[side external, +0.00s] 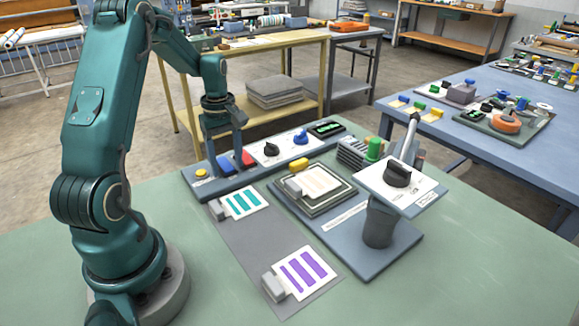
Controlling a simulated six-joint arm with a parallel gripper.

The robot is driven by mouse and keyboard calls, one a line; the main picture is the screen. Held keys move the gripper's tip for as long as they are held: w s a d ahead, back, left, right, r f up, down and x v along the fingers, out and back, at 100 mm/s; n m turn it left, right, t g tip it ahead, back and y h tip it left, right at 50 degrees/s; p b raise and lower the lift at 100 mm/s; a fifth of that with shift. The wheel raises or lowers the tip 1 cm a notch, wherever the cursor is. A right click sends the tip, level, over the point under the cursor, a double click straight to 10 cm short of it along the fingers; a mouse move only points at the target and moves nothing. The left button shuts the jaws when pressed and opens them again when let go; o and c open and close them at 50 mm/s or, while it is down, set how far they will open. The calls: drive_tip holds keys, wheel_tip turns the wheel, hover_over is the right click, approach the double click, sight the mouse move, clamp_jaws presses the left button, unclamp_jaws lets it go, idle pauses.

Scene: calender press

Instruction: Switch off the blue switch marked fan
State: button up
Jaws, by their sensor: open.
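A blue switch (225,164) sits on the long dark control panel (196,183) at the back of the green table. A red switch (248,158) is just right of it, and a yellow button (201,173) is to its left. My gripper (225,166) points down over the panel, open, with its fingers around or just in front of the blue switch. I cannot tell whether they touch it. The marking on the blue switch is not readable, and its on or off position cannot be made out.
A press plate (316,186), a tilted dial board (398,182) and cards with teal (243,204) and purple (306,270) stripes lie in front.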

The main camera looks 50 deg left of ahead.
clamp_jaws()
drive_tip(key=shift+a+h, duration=0.35)
drive_tip(key=shift+h, duration=0.55)
drive_tip(key=shift+a+r+h, duration=0.1)
drive_tip(key=shift+a+h, duration=0.1)
drive_tip(key=shift+h, duration=0.55)
drive_tip(key=shift+a+r+h, duration=0.1)
drive_tip(key=shift+a+h, duration=0.1)
drive_tip(key=shift+h, duration=0.55)
unclamp_jaws()
drive_tip(key=shift+r, duration=0.1)
